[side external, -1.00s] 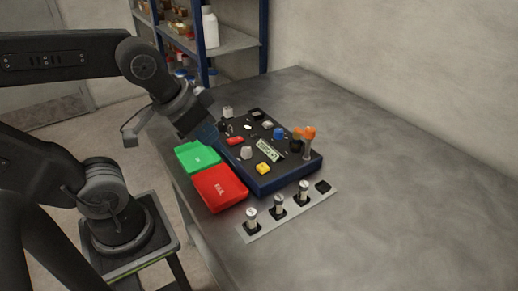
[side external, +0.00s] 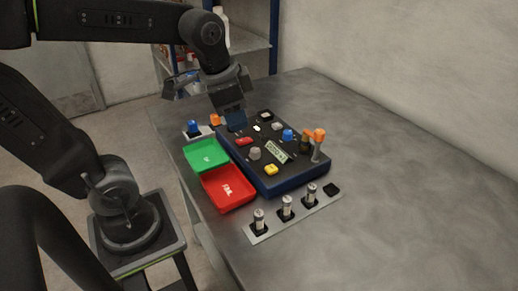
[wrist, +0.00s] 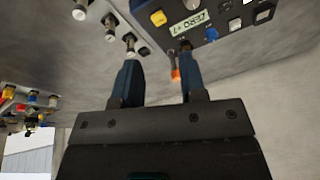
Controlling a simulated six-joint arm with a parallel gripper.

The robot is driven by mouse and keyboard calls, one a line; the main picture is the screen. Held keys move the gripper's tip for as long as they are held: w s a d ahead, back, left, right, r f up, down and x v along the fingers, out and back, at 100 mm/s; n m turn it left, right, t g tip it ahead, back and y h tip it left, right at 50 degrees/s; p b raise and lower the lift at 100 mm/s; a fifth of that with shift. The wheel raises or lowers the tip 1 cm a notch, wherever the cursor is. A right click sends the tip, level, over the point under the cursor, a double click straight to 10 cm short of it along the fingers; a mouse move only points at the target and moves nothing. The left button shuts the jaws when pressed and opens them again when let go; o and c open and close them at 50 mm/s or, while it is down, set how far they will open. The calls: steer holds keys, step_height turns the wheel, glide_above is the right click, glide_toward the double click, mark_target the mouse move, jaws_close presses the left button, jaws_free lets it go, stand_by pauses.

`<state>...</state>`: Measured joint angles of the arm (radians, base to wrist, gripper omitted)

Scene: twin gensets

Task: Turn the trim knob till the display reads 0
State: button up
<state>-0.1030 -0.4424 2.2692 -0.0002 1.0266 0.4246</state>
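The dark blue control panel (side external: 300,180) lies on the grey bench. Its small pale display (side external: 275,152) also shows in the wrist view (wrist: 188,24), tilted, with dark characters I cannot read surely. A grey knob (side external: 255,153) stands left of the display and a blue knob (side external: 288,134) stands behind it. I cannot tell which one is the trim knob. My gripper (side external: 235,122) is over the far left end of the panel, apart from both knobs. In the wrist view its two fingers (wrist: 156,66) are spread with nothing between them.
A green tray (side external: 207,154) and a red tray (side external: 228,188) sit left of the panel. A strip with several metal posts (side external: 286,208) lies in front. An orange-topped lever (side external: 319,136) rises at the panel's right. The bench is clear further right.

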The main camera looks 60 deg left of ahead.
mark_target(255, 150)
steer(key=shift+o, duration=1.3)
steer(key=w+a+f+m+g, duration=0.2)
steer(key=w+a+m, duration=0.2)
steer(key=w, duration=0.3)
steer(key=shift+a+m+g, duration=0.3)
steer(key=shift+a+g, duration=0.1)
steer(key=shift+a, duration=0.15)
steer(key=shift+m, duration=0.4)
steer(key=f, duration=1.4)
steer(key=shift+w+a, duration=0.3)
steer(key=shift+w, duration=0.1)
steer(key=shift+c, duration=0.3)
steer(key=c, duration=0.9)
steer(key=shift+o, duration=0.2)
